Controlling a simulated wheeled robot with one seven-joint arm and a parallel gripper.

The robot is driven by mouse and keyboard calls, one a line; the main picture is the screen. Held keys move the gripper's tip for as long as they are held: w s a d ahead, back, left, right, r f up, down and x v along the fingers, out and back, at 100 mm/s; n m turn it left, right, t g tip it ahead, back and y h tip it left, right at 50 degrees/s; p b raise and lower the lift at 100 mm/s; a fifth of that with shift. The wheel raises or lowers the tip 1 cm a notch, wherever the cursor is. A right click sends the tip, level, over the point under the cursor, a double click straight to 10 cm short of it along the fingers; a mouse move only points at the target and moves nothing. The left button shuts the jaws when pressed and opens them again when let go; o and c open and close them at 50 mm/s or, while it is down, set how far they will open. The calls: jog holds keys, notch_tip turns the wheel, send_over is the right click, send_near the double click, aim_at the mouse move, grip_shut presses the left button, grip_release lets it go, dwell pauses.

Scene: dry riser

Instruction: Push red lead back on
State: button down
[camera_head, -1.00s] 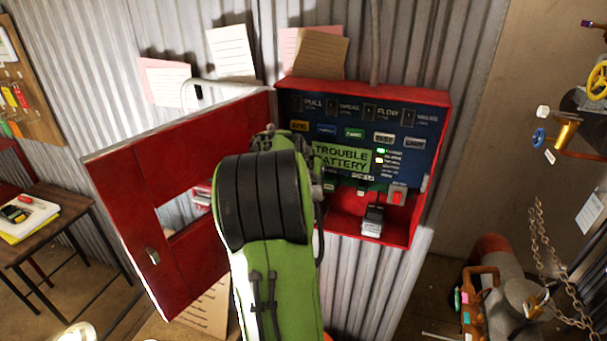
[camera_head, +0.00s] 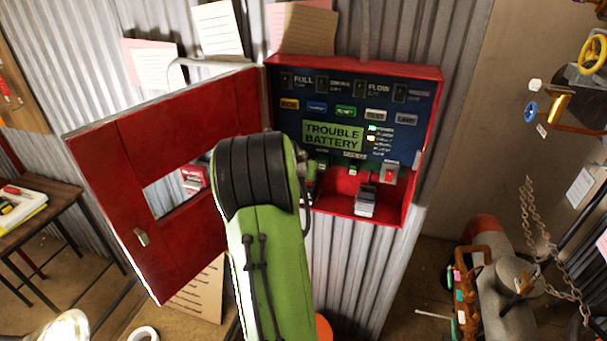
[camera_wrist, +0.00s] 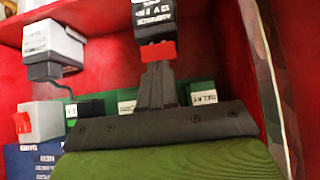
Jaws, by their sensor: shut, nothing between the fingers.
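My gripper (camera_wrist: 157,90) is shut and empty in the wrist view, its fingers pointing up the picture. Its tips meet or overlap a small red piece (camera_wrist: 158,51), apparently the red lead's end, at the near end of a black battery (camera_wrist: 154,20) with white lettering. I cannot tell whether tips and red piece touch, or whether the red piece is seated. In the head view my arm hides the gripper, the battery and the red lead. The open red cabinet (camera_head: 437,110) holds a dark blue panel whose green display (camera_head: 333,136) reads TROUBLE BATTERY.
A grey block (camera_wrist: 52,42) with a dark cable and a red switch (camera_wrist: 22,122) are left of my gripper in the wrist view. A green strip with sockets lies behind the fingers. The cabinet wall is close on the right. The cabinet door (camera_head: 170,160) hangs open at the left.

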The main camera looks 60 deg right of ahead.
jog(key=shift+a+f+b, duration=0.15)
jog(key=shift+f+b, duration=0.15)
jog(key=shift+f, duration=0.45)
jog(key=d+r+p+v, duration=0.2)
jog(key=v, duration=1.1)
jog(key=shift+p, duration=0.4)
jog(key=shift+w, duration=0.15)
